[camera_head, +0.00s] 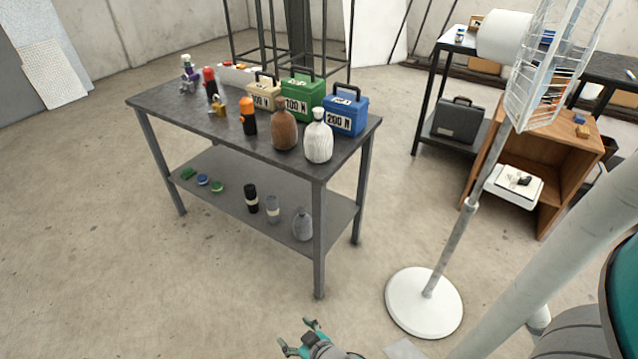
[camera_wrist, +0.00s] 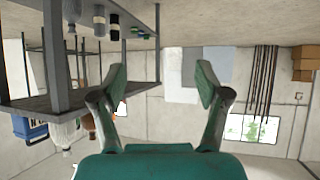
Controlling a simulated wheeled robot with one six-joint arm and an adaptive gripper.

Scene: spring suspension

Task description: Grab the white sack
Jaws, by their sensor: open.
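The white sack (camera_head: 318,142) is a rounded, bottle-like bag with a narrow neck. It stands upright on the dark table top (camera_head: 170,98), near the front right corner. A brown sack (camera_head: 284,131) stands just left of it and a blue 200 N case (camera_head: 346,112) is behind it to the right. My gripper (camera_head: 298,335) is low at the bottom of the head view, in front of the table and apart from the sack. In the wrist view, which is upside down, my gripper (camera_wrist: 161,82) is open with nothing between its fingers, and the white sack (camera_wrist: 66,134) shows at the left.
Green (camera_head: 301,98) and beige (camera_head: 264,93) cases and several bottles crowd the table top. A grey sack (camera_head: 302,225) stands on the lower shelf (camera_head: 235,188). A white fan stand (camera_head: 424,302) rises right of the table. The floor in front is clear.

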